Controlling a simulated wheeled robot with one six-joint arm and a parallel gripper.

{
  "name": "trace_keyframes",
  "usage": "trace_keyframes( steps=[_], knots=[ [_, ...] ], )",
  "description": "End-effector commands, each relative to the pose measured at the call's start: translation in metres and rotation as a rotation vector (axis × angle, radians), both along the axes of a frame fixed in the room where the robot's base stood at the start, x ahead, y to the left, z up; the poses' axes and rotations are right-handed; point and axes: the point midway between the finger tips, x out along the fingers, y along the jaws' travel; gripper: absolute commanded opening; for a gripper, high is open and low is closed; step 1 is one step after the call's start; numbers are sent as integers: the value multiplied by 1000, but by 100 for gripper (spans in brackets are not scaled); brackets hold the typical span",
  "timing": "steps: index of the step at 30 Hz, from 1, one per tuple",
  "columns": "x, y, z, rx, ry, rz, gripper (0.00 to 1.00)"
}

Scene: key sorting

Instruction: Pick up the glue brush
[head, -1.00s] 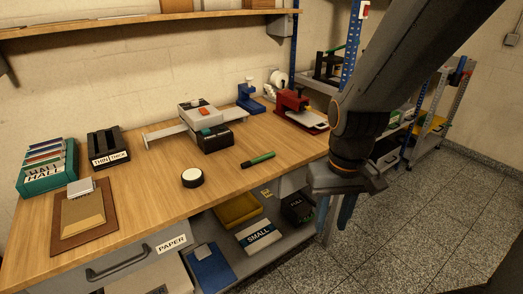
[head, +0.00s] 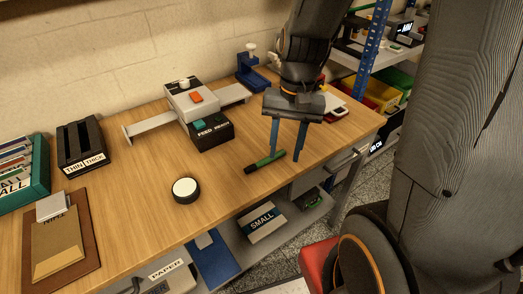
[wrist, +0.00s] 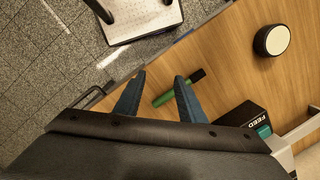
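A slim green-and-black stick, which I take to be the glue brush (head: 265,161), lies on the wooden table near its front edge. In the wrist view the brush (wrist: 196,77) lies slantwise beyond my fingers, and the right finger partly covers it. My gripper (head: 284,157) points down over the brush with two blue fingers apart and nothing between them held. In the wrist view my gripper (wrist: 160,76) is also open. I cannot tell the exact height of the fingertips above the table.
A round black pot with a white top (head: 185,190) stands left of the brush. A grey machine with a black feed box (head: 210,132) stands behind. A blue stand (head: 251,72) is at the back. Table around the brush is bare. A shelf with a SMALL bin (head: 262,222) lies below.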

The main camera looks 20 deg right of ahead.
Motion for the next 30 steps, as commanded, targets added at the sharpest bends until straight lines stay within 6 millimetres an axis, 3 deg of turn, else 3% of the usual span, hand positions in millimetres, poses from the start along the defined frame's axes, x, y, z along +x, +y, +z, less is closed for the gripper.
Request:
trace_keyframes(
  steps=[1, 6, 12, 30],
  knots=[
    [8, -4, 10, 23, 33, -113, 36],
    [37, -12, 16, 98, 137, -478, 36],
    [60, -21, 15, 154, 219, -740, 36],
    [63, -7, -34, 167, 241, -798, 36]
  ],
)
